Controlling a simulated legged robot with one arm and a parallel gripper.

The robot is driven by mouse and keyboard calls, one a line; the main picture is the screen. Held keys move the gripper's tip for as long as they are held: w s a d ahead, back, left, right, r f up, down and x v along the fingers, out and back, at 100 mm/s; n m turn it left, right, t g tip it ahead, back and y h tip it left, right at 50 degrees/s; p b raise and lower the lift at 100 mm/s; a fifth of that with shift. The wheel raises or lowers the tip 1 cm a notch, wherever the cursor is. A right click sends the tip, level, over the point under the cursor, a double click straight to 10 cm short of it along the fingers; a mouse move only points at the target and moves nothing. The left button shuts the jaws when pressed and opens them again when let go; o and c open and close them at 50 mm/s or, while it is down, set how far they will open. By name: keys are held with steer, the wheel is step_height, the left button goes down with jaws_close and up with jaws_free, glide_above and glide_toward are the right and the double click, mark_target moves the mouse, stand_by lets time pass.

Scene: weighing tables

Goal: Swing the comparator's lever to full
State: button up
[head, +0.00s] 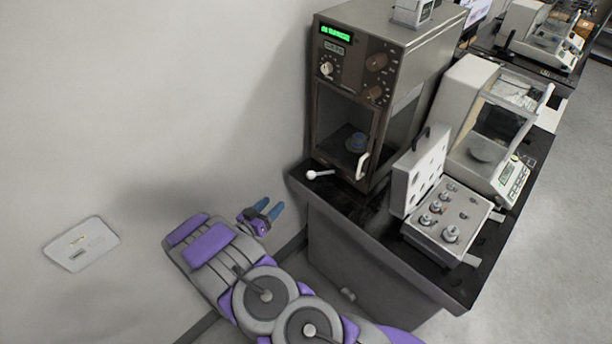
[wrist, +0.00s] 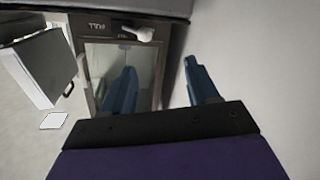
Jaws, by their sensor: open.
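The comparator (head: 345,95) is a tall box with a brown front, a green display, knobs and a glass door, standing on the dark table beside the wall. Its lever (head: 321,174) is a short white rod with a ball end, sticking out to the left at the foot of the front. In the wrist view the lever (wrist: 138,33) shows near the top, beyond the fingers and apart from them. My gripper (head: 269,208) is open and empty, left of the table and short of the lever. Its blue fingers also show in the wrist view (wrist: 160,70).
The dark table (head: 385,238) has its corner close to my gripper. An open weight case (head: 422,233) with several weights stands right of the comparator, with a white balance (head: 470,135) behind it. The wall (head: 150,110) closes off the left side and carries a pale plate (head: 82,244).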

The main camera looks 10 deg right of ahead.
mark_target(308, 177)
steer(key=shift+h, duration=0.8)
steer(key=b+x, duration=0.1)
steer(key=x, duration=0.4)
steer(key=s+b+x, duration=0.1)
steer(key=x, duration=0.5)
steer(key=d+b+x, duration=0.1)
steer(key=x, duration=0.5)
steer(key=shift+s+d+f, duration=0.1)
steer(key=shift+d+f, duration=0.05)
jaws_close()
